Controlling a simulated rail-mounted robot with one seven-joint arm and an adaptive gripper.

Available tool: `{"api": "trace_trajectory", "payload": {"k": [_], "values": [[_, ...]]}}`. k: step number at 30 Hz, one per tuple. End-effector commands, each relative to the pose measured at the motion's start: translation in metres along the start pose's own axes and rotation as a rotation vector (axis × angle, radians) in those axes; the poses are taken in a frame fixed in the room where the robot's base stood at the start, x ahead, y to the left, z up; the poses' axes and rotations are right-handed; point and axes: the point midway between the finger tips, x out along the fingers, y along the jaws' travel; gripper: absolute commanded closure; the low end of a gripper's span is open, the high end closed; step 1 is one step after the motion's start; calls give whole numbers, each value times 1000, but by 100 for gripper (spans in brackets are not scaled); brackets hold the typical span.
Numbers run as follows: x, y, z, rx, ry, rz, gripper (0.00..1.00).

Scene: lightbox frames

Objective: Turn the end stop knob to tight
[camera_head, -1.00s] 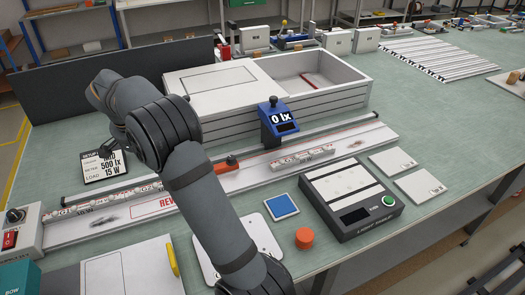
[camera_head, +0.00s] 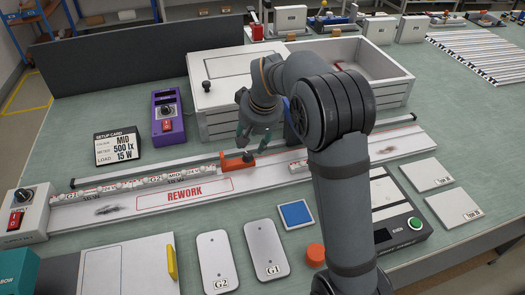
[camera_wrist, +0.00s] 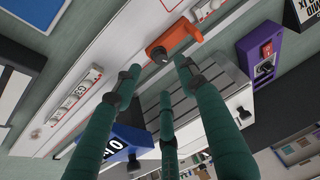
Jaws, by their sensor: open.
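The orange end stop (camera_head: 238,164) sits on the long rail along the white board. Its small dark knob (camera_head: 248,155) stands on the right part. My gripper (camera_head: 254,141), with green fingers, is just above the end stop, pointing down. In the wrist view the orange end stop (camera_wrist: 182,36) is at the top, and its dark knob (camera_wrist: 158,56) shows between the fingertips of my open gripper (camera_wrist: 158,75). The fingers are spread around the knob and seem apart from it. Any marking for tight cannot be read.
The blue lux meter (camera_wrist: 125,142) stands close beside my fingers; my arm mostly hides it in the head view. A white lidded box (camera_head: 215,82) is behind the rail, with a purple switch box (camera_head: 167,118) to its left. Plates G2 (camera_head: 217,262) and G1 (camera_head: 265,249) lie in front.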

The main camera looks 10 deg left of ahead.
Motion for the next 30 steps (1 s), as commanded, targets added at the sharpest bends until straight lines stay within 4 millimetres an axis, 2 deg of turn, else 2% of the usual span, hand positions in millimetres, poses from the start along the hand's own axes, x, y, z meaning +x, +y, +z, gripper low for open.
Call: {"api": "trace_trajectory", "payload": {"k": [7,21,25,30], "values": [[11,3,-2,-100,3,4,59],[89,3,-2,-96,3,5,59],[100,4,-3,-96,5,5,59],[104,4,-2,-96,6,5,59]]}}
